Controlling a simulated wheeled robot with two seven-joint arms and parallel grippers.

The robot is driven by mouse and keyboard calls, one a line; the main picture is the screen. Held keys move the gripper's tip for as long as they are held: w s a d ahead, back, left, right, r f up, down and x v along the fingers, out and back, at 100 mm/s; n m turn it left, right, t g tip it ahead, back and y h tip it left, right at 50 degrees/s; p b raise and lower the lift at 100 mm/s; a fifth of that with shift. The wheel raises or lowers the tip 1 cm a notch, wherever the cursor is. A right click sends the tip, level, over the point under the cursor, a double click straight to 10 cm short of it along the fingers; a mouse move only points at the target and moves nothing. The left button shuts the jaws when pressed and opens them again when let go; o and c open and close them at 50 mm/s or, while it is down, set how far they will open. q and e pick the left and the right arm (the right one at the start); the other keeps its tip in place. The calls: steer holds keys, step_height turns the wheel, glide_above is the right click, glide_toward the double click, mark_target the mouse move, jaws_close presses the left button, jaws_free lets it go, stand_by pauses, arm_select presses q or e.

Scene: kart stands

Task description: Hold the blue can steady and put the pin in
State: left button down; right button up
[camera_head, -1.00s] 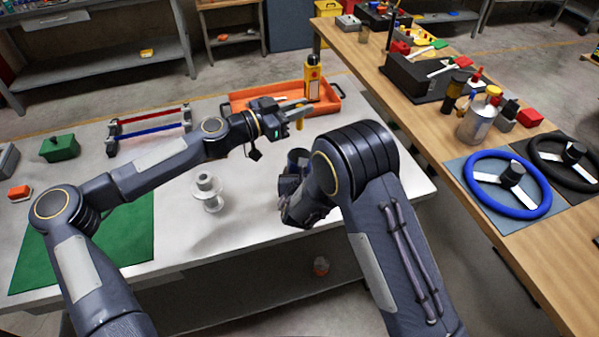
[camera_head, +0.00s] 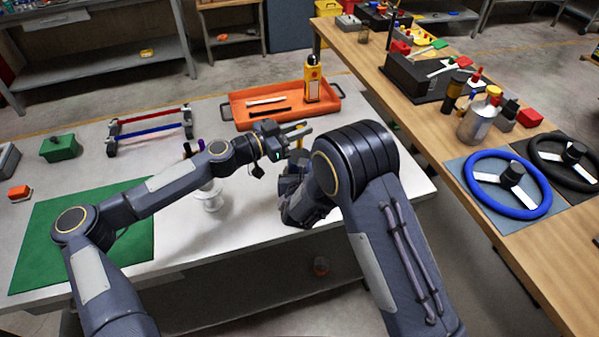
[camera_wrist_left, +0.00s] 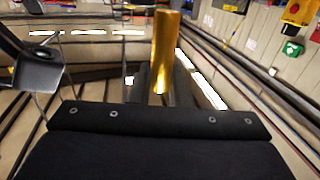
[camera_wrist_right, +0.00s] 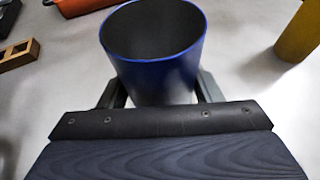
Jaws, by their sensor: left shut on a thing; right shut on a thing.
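The blue can (camera_wrist_right: 155,75) is open-topped, dark inside and empty as far as I see. My right gripper (camera_wrist_right: 155,95) is shut on it, one finger on each side.
An orange tray (camera_head: 236,112) with a white and a black strip and a yellow bottle (camera_head: 312,82) lies behind the grippers. A white spool (camera_head: 211,197) stands partly under my left arm. A green mat (camera_head: 50,240) is at left.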

mark_target(298, 148)
arm_select(q)
steer(key=shift+f, duration=3.25)
steer(key=c, duration=1.3)
jaws_free()
steer(key=shift+a, duration=0.1)
steer(key=v, duration=1.1)
steer(key=shift+s+a, duration=0.25)
steer(key=shift+a, duration=0.1)
arm_select(e)
steer(key=o, duration=1.1)
